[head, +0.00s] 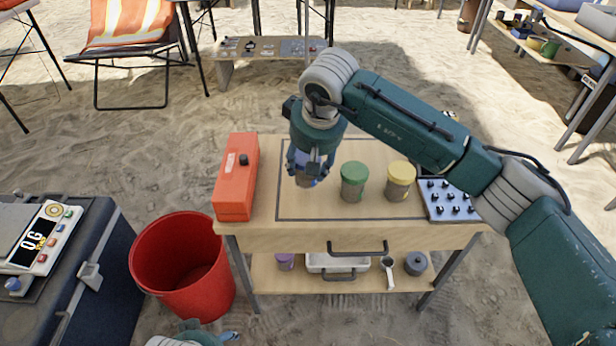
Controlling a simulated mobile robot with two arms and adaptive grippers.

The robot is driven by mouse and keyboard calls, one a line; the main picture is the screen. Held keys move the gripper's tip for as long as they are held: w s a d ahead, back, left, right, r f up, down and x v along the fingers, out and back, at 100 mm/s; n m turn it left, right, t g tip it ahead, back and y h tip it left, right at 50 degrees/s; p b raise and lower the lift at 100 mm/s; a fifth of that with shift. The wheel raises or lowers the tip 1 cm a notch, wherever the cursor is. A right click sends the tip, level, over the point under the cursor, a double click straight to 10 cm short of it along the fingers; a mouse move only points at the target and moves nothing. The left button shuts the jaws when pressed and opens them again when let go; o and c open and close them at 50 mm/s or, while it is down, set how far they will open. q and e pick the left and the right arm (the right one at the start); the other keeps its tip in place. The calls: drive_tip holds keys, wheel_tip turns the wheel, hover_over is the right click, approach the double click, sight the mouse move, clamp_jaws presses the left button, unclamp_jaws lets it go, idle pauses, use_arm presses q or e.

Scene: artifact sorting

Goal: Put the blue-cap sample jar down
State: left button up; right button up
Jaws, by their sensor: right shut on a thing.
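My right gripper (310,166) reaches in from the right and points down over the left part of the outlined area on the wooden cart top (290,232). It is shut on the blue-cap sample jar (305,181), whose brownish lower body shows below the fingers. The fingers hide most of its cap. I cannot tell whether the jar touches the surface. A green-cap jar (353,182) and a yellow-cap jar (400,181) stand upright to its right. My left gripper (228,336) shows only in part at the bottom edge, and its opening is unclear.
An orange-red box (237,178) stands on the cart's left side. A panel with dark knobs (448,200) lies on the right. The lower shelf (300,284) holds a white tray and small items. A red bucket (185,262) and a dark case with a scale (90,262) are left.

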wheel_tip(320, 180, down, 4)
drive_tip(key=shift+s+r, duration=0.1)
use_arm(q)
drive_tip(key=shift+v, duration=0.9)
drive_tip(key=shift+w+b, duration=0.1)
drive_tip(key=shift+b, duration=0.2)
use_arm(e)
drive_tip(key=shift+f, duration=0.25)
drive_tip(key=o, duration=1.1)
drive_tip(key=shift+c, duration=0.2)
drive_tip(key=shift+o, duration=1.1)
use_arm(q)
drive_tip(key=shift+w+r, duration=0.1)
drive_tip(key=shift+r, duration=0.25)
use_arm(e)
drive_tip(key=shift+r, duration=0.1)
use_arm(q)
wheel_tip(320, 180, down, 5)
drive_tip(key=shift+f+p, duration=0.2)
drive_tip(key=shift+p, duration=0.55)
use_arm(e)
drive_tip(key=v, duration=1.2)
